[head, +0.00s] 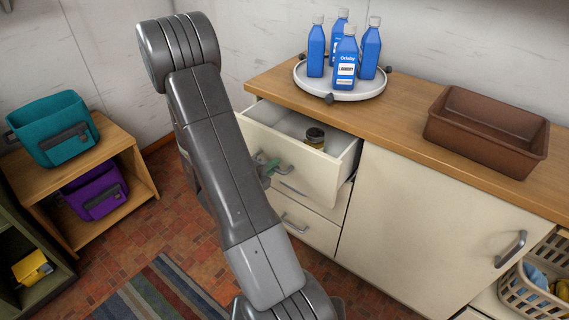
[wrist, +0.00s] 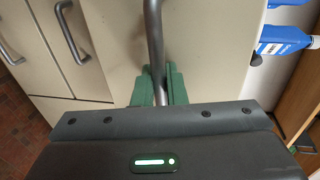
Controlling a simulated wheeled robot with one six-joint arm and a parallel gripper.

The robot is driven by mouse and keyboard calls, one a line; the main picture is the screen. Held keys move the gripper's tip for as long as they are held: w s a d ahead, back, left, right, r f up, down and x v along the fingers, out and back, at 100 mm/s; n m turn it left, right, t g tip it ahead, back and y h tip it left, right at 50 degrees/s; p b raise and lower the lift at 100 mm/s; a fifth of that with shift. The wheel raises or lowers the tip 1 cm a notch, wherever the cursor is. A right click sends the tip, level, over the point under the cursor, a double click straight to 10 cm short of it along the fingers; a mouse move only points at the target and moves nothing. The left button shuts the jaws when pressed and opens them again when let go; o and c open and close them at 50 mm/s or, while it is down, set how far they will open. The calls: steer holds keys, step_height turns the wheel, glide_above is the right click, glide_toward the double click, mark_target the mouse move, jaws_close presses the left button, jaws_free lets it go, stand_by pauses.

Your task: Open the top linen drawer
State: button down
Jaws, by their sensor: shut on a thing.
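The top linen drawer (head: 312,182) stands pulled out from the cream cabinet under the wooden counter, its inside showing. A small dark jar with a yellowish band (head: 315,138) is in the drawer. My gripper (head: 266,166) is at the drawer's front, partly hidden behind my arm in the head view. In the wrist view, the green fingers of my gripper (wrist: 157,88) are closed around the grey bar handle (wrist: 154,40). The handle also shows in part in the head view (head: 281,172).
Lower drawers (head: 305,232) sit closed beneath. A turntable (head: 349,92) with several blue bottles and a brown bin (head: 487,130) stand on the counter. A cabinet door (head: 430,230) is at right, near a laundry basket (head: 535,290). A wooden shelf (head: 95,150) with bins stands left.

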steer(key=f+b+v, duration=0.3)
steer(key=v, duration=1.1)
steer(key=shift+s+a, duration=0.25)
steer(key=shift+s, duration=0.1)
steer(key=c, duration=1.6)
jaws_free()
steer(key=p+v, duration=0.2)
steer(key=v, duration=1.2)
steer(key=shift+w+d, duration=0.15)
